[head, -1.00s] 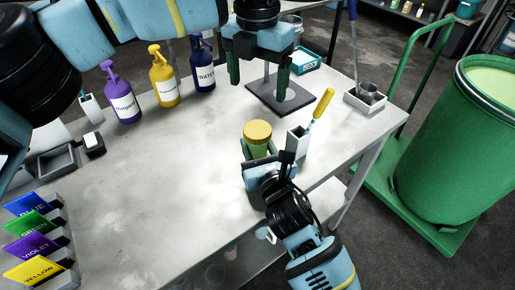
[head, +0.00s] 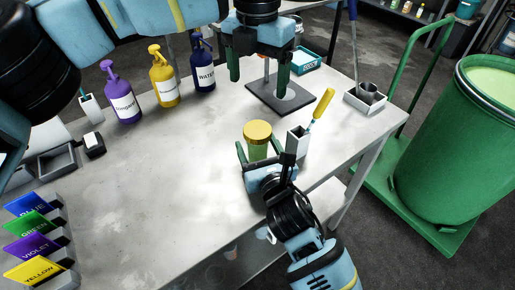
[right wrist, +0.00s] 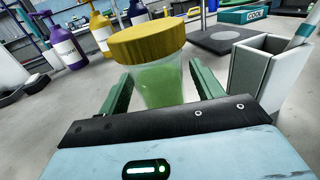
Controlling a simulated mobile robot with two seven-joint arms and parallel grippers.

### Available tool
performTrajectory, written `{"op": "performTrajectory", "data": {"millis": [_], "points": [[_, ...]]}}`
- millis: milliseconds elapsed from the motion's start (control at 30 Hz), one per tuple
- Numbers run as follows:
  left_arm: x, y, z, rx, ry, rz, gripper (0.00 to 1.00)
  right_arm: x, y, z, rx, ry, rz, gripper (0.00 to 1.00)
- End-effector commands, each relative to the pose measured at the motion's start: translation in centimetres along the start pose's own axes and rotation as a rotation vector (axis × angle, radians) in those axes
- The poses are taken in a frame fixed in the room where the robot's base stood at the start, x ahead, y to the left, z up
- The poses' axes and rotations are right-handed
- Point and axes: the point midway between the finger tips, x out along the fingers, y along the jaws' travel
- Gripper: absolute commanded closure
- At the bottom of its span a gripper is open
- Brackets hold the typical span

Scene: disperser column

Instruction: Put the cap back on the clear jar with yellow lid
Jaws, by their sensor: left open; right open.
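The clear jar (head: 257,149) with green contents stands upright on the table, and its yellow lid (head: 257,131) sits on top of it. In the right wrist view the jar (right wrist: 160,83) stands between or just beyond the green fingers, with the lid (right wrist: 147,42) over its mouth. My right gripper (head: 262,156) is open around the near side of the jar; its fingers (right wrist: 160,88) appear clear of the glass. My left gripper (head: 259,78) is open and empty, high over the back of the table near a dark square plate.
A grey holder (head: 298,142) with a yellow-handled tool (head: 322,105) stands close to the jar's right. The dark plate (head: 280,97) with a rod is behind. Bottles (head: 122,100) stand at the back left, coloured cards (head: 35,240) at front left. The table's middle left is clear.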

Motion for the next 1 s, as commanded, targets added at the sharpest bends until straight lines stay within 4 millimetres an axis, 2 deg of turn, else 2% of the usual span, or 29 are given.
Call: {"op": "performTrajectory", "data": {"millis": [300, 500, 1000], "points": [[-0.6, 0.0, 0.0, 0.000, -0.005, 0.003, 0.19, -4.8, 0.0, 0.0, -0.001, 0.001, 0.002, 0.34], [-0.7, 0.0, -0.1, 0.000, -0.005, 0.003, 0.19, -6.8, 0.0, 0.0, -0.001, 0.001, 0.000, 0.34], [-0.7, 0.0, -0.1, 0.000, -0.005, 0.003, 0.19, -7.3, 0.0, 0.0, 0.001, 0.000, 0.000, 0.34]]}}
